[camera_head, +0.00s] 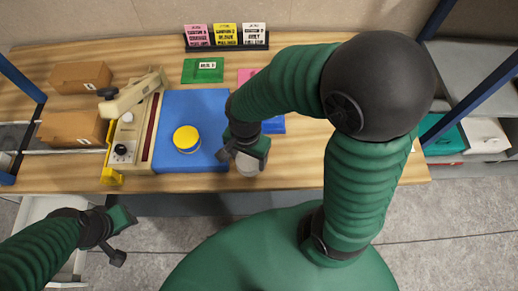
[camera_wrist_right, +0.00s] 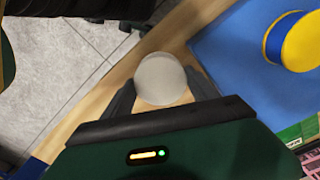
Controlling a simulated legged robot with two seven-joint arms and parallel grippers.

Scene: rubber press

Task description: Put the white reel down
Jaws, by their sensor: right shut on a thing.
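The white reel (camera_head: 248,166) is a pale round piece between the fingers of my right gripper (camera_head: 238,158). In the right wrist view the reel (camera_wrist_right: 161,79) sits between the two dark fingers (camera_wrist_right: 162,95), with the wooden table edge around it. It is beside the right side of the blue mat, near the table's front edge. I cannot tell whether its underside touches the wood. My left gripper (camera_head: 119,238) hangs in front of the table, apart from everything; its finger gap is unclear.
A yellow reel (camera_head: 187,139) stands on the blue mat (camera_head: 190,104). A cream press-like device (camera_head: 128,130) is left of it, with brown boxes (camera_head: 80,76) farther left. Green (camera_head: 203,70) and pink cards lie behind. Bare wood (camera_head: 300,170) lies right of my gripper.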

